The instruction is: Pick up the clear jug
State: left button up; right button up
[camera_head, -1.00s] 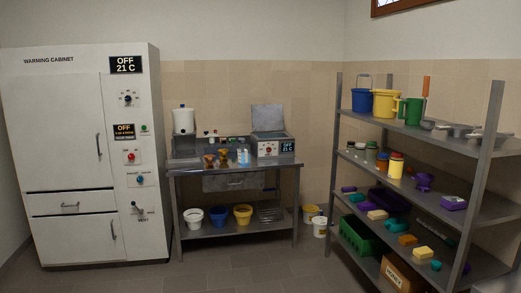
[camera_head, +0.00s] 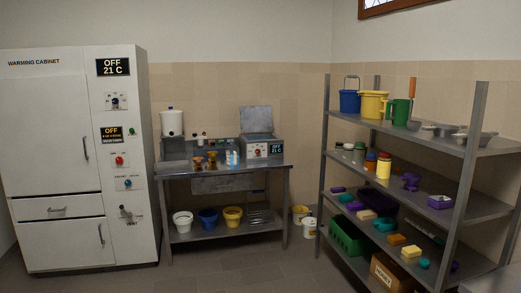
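I cannot make out a clear jug for certain. A small pale whitish-blue item (camera_head: 232,157) stands on the steel bench (camera_head: 270,163), too small to identify. Neither of my grippers is in view.
A white warming cabinet (camera_head: 50,130) stands at left. The metal rack (camera_head: 448,225) at right holds several tubs, jars and sponges, with a green crate (camera_head: 346,238) low down. Buckets stand under the bench. The floor (camera_head: 225,270) before the bench is clear.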

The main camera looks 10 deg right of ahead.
aim_at(232, 152)
jog(key=u, duration=0.25)
jog(key=i+j, duration=0.1)
jog(key=i, duration=4.55)
jog(key=l+z, duration=0.05)
jog(key=l, duration=0.05)
